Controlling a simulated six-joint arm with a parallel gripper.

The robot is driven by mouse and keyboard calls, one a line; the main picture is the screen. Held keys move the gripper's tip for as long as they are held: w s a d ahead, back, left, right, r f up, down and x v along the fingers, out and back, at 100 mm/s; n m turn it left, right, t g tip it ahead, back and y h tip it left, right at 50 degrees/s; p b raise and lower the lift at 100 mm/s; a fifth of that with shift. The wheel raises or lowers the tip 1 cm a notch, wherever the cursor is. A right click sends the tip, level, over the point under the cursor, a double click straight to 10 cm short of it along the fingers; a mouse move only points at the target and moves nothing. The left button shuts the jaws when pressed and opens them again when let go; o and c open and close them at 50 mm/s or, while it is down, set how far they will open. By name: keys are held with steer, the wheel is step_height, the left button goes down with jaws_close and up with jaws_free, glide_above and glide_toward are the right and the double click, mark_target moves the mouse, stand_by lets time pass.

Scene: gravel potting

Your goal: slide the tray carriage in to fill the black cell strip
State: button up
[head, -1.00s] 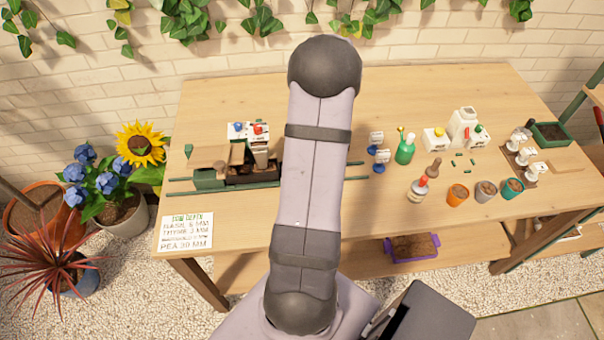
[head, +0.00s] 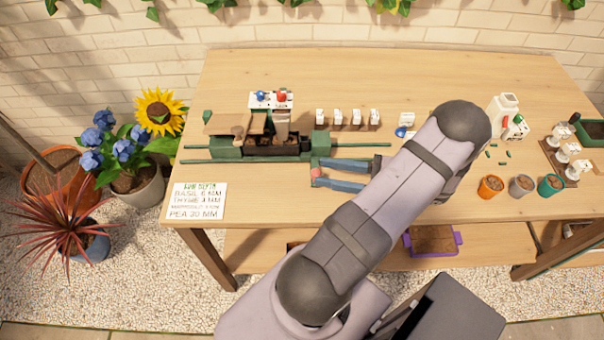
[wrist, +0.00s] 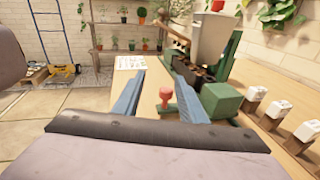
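The tray carriage is green, and its end block (head: 320,143) shows right of the black cell strip (head: 270,152), which lies between green rails (head: 362,145). The end block also shows in the wrist view (wrist: 220,101), with the black cell strip (wrist: 206,76) beyond it. A red knob (head: 316,172) stands on the front side of the carriage. My gripper (head: 319,173) has blue fingers and points left at the knob. In the wrist view my gripper (wrist: 160,74) is open, with the red knob (wrist: 167,97) showing between its fingers. Contact with the knob cannot be told.
A grey hopper (head: 282,125) stands over the strip, with blue and red knobs behind it. Several white blocks (head: 338,117) stand in a row behind the rails. A sign card (head: 197,200) lies at the front left. Small pots (head: 490,186) stand at the right.

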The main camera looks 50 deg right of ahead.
steer(key=shift+d+f+m+t+h+b, duration=0.2)
steer(key=shift+f+m+t+h+b, duration=0.15)
steer(key=shift+f+t+b, duration=0.5)
steer(key=shift+w+d+f+h, duration=0.1)
steer(key=shift+w+f+h, duration=0.35)
steer(key=shift+f, duration=0.35)
steer(key=shift+w+a+r, duration=0.15)
steer(key=shift+w+a, duration=0.05)
steer(key=shift+w, duration=0.15)
steer(key=shift+p+x, duration=1.05)
steer(key=shift+x, duration=2.25)
jaws_close()
